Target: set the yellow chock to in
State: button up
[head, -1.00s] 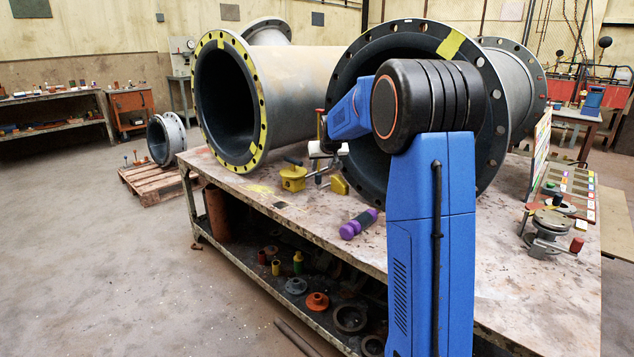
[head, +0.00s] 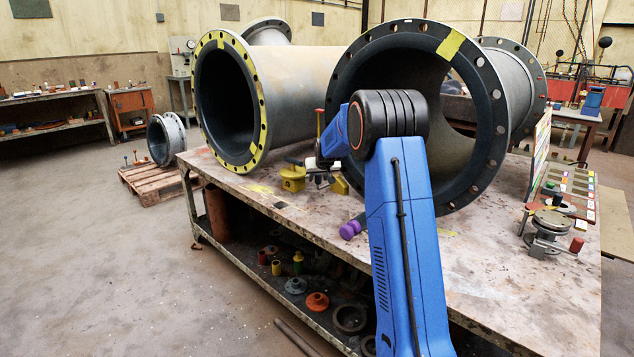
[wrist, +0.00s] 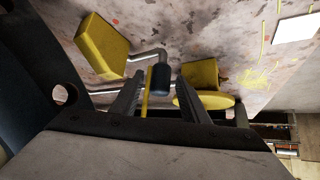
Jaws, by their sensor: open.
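In the wrist view a yellow block (wrist: 102,45), likely the chock, lies at upper left with bent metal rods beside it. A dark-capped handle (wrist: 158,80) shows between the fingers of my gripper (wrist: 160,100); I cannot tell its exact depth. My gripper is open, with nothing visibly clamped. A second yellow body (wrist: 200,75) with a round yellow disc sits to the right. In the head view the yellow block (head: 340,186) is partly hidden by my arm, and the other yellow body (head: 292,180) stands to its left. My fingers are not clear there.
Two large flanged pipes stand on the bench, the left flange (head: 262,125) yellow and the right flange (head: 482,150) dark, close behind my arm. A purple cylinder (head: 350,229) lies near my arm. A clamp-like fixture (head: 548,228) stands at right. The bench's left front is mostly clear.

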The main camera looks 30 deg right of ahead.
jog(key=shift+x, duration=2.2)
jog(key=shift+c, duration=0.6)
grip_shut()
